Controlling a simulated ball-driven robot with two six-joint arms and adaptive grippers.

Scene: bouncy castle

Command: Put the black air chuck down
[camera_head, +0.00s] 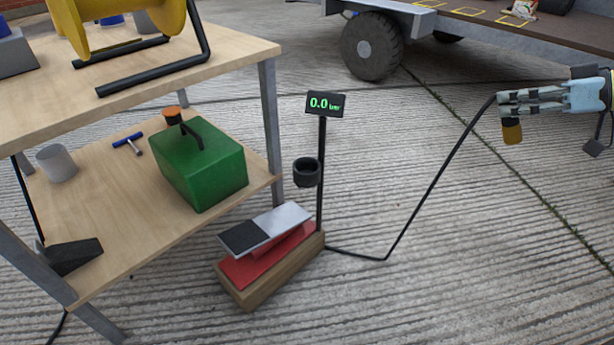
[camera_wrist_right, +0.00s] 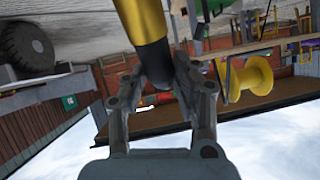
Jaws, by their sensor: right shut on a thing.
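My right gripper (camera_head: 503,103) comes in from the right edge, level, and its fingers are shut on the black air chuck. The chuck's brass-yellow end (camera_head: 512,133) hangs below the fingers, and a black hose (camera_head: 440,173) runs from it down to the foot pump. In the right wrist view the black chuck (camera_wrist_right: 154,62) sits between the two fingers, with its yellow end towards the top. The foot pump (camera_head: 255,285) stands on the ground. Its post carries an empty-looking black ring holder (camera_head: 307,172) and a display (camera_head: 325,104) reading 0.0 bar. My left gripper is out of view.
A two-level wooden bench (camera_head: 110,215) stands at left, with a green box (camera_head: 198,163), a grey cup (camera_head: 57,163) and a blue-handled tool (camera_head: 128,143) below and a yellow reel (camera_head: 120,22) on top. A wheeled trailer (camera_head: 372,45) is behind. The concrete between pump and gripper is clear except for the hose.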

